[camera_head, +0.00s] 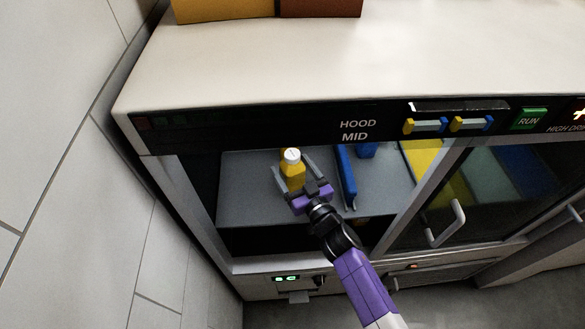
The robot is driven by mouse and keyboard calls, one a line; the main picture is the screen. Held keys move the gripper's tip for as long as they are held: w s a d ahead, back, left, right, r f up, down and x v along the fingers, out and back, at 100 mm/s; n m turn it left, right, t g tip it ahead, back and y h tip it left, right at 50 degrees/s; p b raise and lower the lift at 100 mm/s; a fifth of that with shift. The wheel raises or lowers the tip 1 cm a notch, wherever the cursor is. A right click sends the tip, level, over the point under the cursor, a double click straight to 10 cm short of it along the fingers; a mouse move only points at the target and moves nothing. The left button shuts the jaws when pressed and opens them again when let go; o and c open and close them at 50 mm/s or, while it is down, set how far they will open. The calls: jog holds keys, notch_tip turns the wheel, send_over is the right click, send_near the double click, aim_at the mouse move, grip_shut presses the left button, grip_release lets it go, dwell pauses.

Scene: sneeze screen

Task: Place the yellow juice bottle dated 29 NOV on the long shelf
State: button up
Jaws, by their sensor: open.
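A yellow bottle (292,171) with a white cap stands upright inside the open left bay of the cabinet, on a grey shelf (242,205). Its date is not readable from here. My gripper (293,174) is open, with one finger on each side of the bottle; I cannot tell whether either finger touches it. My purple and black arm reaches in from the lower right.
A blue upright divider (346,176) stands just right of my gripper, with another blue object (366,150) behind it. A frame post and a glass door with a handle (446,224) close off the right bay. A tiled wall (60,200) lies left. The shelf's left part is clear.

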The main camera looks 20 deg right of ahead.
jog(key=s+d, duration=0.1)
jog(key=s, duration=1.1)
jog(key=shift+p, duration=0.3)
jog(key=shift+r, duration=0.1)
jog(key=s+a+r+g, duration=0.1)
jog(key=s+r, duration=0.2)
jog(key=s, duration=1.5)
jog(key=s+r+g+h, duration=0.1)
jog(key=s+r+g, duration=0.1)
jog(key=s+r, duration=0.9)
jog(key=s, duration=0.2)
jog(key=shift+s+r+m, duration=0.3)
jog(key=shift+s+m, duration=0.05)
jog(key=shift+m, duration=0.05)
notch_tip(320, 180, down, 3)
jog(key=b, duration=0.2)
jog(key=shift+r+b, duration=0.1)
jog(key=shift+b, duration=0.3)
